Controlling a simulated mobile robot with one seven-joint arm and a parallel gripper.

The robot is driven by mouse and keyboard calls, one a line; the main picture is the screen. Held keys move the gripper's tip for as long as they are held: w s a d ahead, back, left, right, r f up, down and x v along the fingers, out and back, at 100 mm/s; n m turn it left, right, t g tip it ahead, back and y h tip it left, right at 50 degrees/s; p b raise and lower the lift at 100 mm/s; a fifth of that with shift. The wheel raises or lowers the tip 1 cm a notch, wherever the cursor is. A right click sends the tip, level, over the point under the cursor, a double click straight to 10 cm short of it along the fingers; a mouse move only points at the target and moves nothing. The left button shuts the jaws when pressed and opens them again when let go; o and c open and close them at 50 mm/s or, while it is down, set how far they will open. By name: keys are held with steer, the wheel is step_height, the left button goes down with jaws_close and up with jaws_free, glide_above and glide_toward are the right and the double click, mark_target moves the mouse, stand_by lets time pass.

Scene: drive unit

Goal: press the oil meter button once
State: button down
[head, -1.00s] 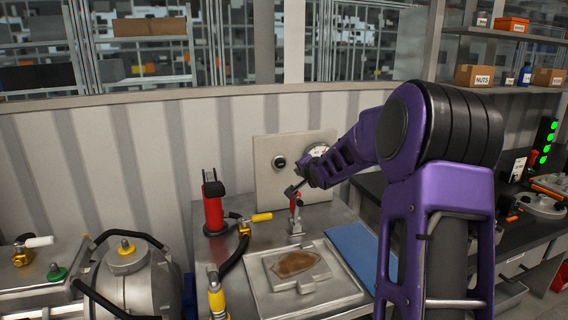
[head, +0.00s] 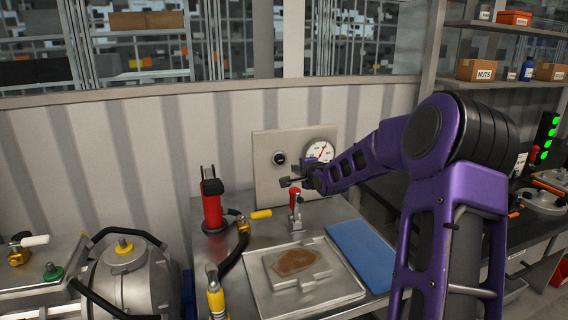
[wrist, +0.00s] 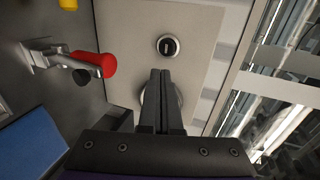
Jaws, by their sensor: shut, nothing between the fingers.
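A grey panel (head: 262,190) stands at the back of the metal bench. It carries a round black button in a metal ring (head: 279,158) and, to its right, a white dial gauge with a red needle (head: 320,151). My gripper (head: 285,182) is in front of the panel, below the button. In the wrist view my gripper (wrist: 161,72) is shut and empty. Its fingers point toward the button (wrist: 167,46), which shows just beyond the tips. The fingers cover most of the gauge there. I see no contact between fingertips and button.
A red-handled clamp (head: 294,199) stands just below my gripper; its red handle (wrist: 96,66) is at left in the wrist view. A red and black bottle-like tool (head: 212,203) stands left. A tray (head: 257,287) with a brown-topped part and a blue mat (head: 362,254) lie in front.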

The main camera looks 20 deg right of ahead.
glide_toward(281, 160)
steer(key=x, duration=0.5)
steer(key=shift+f, duration=0.3)
steer(key=shift+w+p, duration=0.35)
steer(key=shift+w, duration=0.35)
